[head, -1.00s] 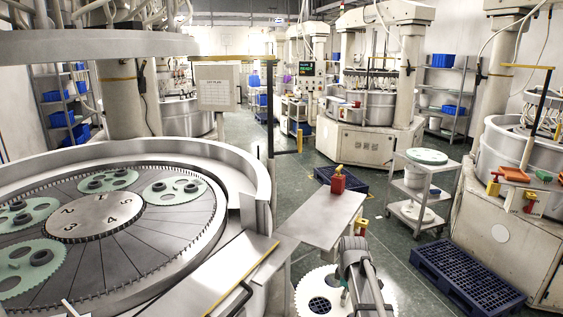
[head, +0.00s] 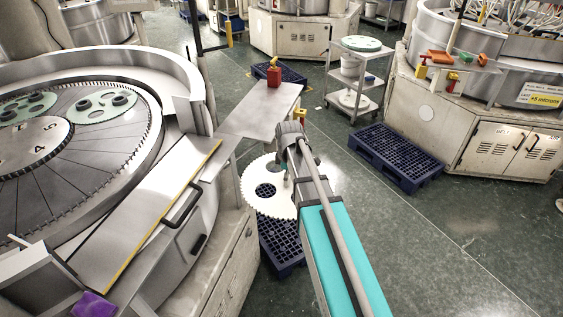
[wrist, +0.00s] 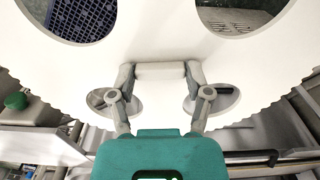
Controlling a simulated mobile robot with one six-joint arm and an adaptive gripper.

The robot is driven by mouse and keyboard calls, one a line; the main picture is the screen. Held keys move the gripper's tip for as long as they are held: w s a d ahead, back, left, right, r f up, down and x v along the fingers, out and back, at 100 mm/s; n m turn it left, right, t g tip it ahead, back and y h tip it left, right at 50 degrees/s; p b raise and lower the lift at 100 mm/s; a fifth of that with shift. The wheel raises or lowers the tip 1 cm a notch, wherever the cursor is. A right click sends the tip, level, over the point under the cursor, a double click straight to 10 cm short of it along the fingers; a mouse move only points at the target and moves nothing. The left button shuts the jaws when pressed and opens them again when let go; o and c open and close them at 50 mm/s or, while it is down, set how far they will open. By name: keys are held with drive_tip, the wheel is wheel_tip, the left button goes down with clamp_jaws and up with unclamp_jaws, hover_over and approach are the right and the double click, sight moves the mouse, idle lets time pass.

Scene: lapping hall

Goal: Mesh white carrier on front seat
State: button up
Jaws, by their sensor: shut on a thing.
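A white toothed carrier (head: 272,207) with large round holes is in my gripper, low beside the lapping machine in the head view. It fills much of the wrist view (wrist: 160,40), where my gripper (wrist: 160,78) is shut on its web between two small holes. The lapping machine's dark segmented plate (head: 112,165) is at the left, its near part bare inside a toothed outer ring. The numbered centre disc (head: 30,145) and green carriers (head: 100,98) (head: 32,104) show; the plate's left side is cut off. The white carrier is apart from the plate, outside the machine's wall.
A yellow-edged metal shelf (head: 145,215) lies between plate and carrier. Blue pallets (head: 395,155) (head: 280,245) are on the floor. A cart (head: 352,90) stands behind; floor at the right is free.

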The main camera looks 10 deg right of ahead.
drive_tip(key=a+r+n+p, duration=0.3)
drive_tip(key=r+p, duration=0.7)
drive_tip(key=s+a+r+n+p, duration=0.1)
drive_tip(key=a+r+n+p, duration=0.2)
drive_tip(key=r+p, duration=0.6)
drive_tip(key=shift+a+r+n+p, duration=0.2)
drive_tip(key=shift+r+n+p, duration=0.25)
drive_tip(key=shift+r, duration=0.3)
drive_tip(key=shift+s, duration=0.15)
